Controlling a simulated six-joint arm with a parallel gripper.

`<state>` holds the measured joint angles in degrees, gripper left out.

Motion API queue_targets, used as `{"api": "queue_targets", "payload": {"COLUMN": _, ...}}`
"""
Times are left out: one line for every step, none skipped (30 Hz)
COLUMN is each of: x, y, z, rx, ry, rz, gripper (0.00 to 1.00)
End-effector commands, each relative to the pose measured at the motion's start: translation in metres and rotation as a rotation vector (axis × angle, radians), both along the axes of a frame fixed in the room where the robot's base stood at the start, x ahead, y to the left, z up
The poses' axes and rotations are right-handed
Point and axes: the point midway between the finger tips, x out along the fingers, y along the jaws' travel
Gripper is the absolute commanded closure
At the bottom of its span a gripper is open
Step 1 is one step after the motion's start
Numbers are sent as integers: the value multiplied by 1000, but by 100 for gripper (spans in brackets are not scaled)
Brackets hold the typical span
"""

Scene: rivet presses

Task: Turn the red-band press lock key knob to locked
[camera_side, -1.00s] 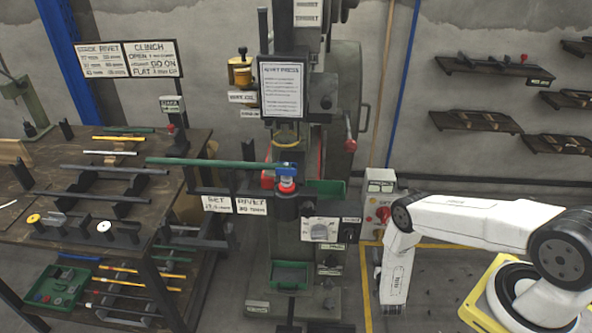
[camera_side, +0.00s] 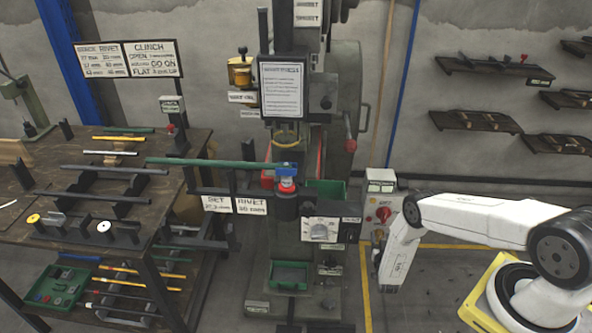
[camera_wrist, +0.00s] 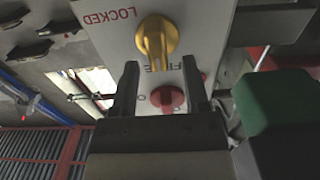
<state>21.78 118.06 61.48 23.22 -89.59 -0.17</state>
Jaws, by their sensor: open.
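In the wrist view a yellow key knob (camera_wrist: 157,42) sits on a pale panel (camera_wrist: 205,18). Its long grip runs up and down in the picture, its lower end over a label that seems to read FREE. An upside-down LOCKED label (camera_wrist: 107,17) is at its upper left. My gripper (camera_wrist: 159,68) is open and empty. Its two dark fingers point at the panel, one each side of the knob's lower end, apart from it. No red band is clear on this panel. In the side view my gripper is mostly hidden by my arm's end.
A red round knob (camera_wrist: 167,97) lies below the yellow one, between the fingers in the wrist view. A green block (camera_wrist: 275,100) stands close at right. The side view shows the press control box (camera_side: 396,207), the press bed with a green tray (camera_side: 289,275), and a cluttered bench (camera_side: 130,190).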

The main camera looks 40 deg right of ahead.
Motion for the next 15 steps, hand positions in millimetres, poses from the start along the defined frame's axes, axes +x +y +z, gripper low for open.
{"api": "queue_targets", "payload": {"x": 2, "y": -3, "z": 0, "rx": 0, "ry": 0, "rz": -1, "gripper": 41}}
{"api": "queue_targets", "payload": {"x": 3, "y": -4, "z": 0, "rx": -1, "ry": 1, "rz": -1, "gripper": 41}}
{"api": "queue_targets", "payload": {"x": 4, "y": -5, "z": 0, "rx": -1, "ry": 1, "rz": -1, "gripper": 41}}
{"api": "queue_targets", "payload": {"x": 5, "y": -6, "z": 0, "rx": -1, "ry": 1, "rz": -1, "gripper": 41}}
{"api": "queue_targets", "payload": {"x": 6, "y": -6, "z": 0, "rx": -1, "ry": 1, "rz": -1, "gripper": 41}}
{"api": "queue_targets", "payload": {"x": 6, "y": -7, "z": 0, "rx": -1, "ry": 1, "rz": 0, "gripper": 41}}
{"api": "queue_targets", "payload": {"x": 6, "y": -7, "z": 0, "rx": -1, "ry": 1, "rz": 0, "gripper": 41}}
{"api": "queue_targets", "payload": {"x": 6, "y": -7, "z": 0, "rx": -1, "ry": 1, "rz": 0, "gripper": 41}}
{"api": "queue_targets", "payload": {"x": 7, "y": -7, "z": 0, "rx": -1, "ry": 1, "rz": 0, "gripper": 41}}
{"api": "queue_targets", "payload": {"x": 7, "y": -7, "z": 0, "rx": -1, "ry": 1, "rz": 0, "gripper": 41}}
{"api": "queue_targets", "payload": {"x": 7, "y": -7, "z": 0, "rx": -1, "ry": 1, "rz": 0, "gripper": 41}}
{"api": "queue_targets", "payload": {"x": 6, "y": -7, "z": 0, "rx": -1, "ry": 1, "rz": 0, "gripper": 41}}
{"api": "queue_targets", "payload": {"x": 6, "y": -7, "z": 0, "rx": -1, "ry": 1, "rz": 0, "gripper": 41}}
{"api": "queue_targets", "payload": {"x": 6, "y": -7, "z": 0, "rx": -1, "ry": 1, "rz": 0, "gripper": 44}}
{"api": "queue_targets", "payload": {"x": 6, "y": -7, "z": 0, "rx": -1, "ry": 1, "rz": 0, "gripper": 57}}
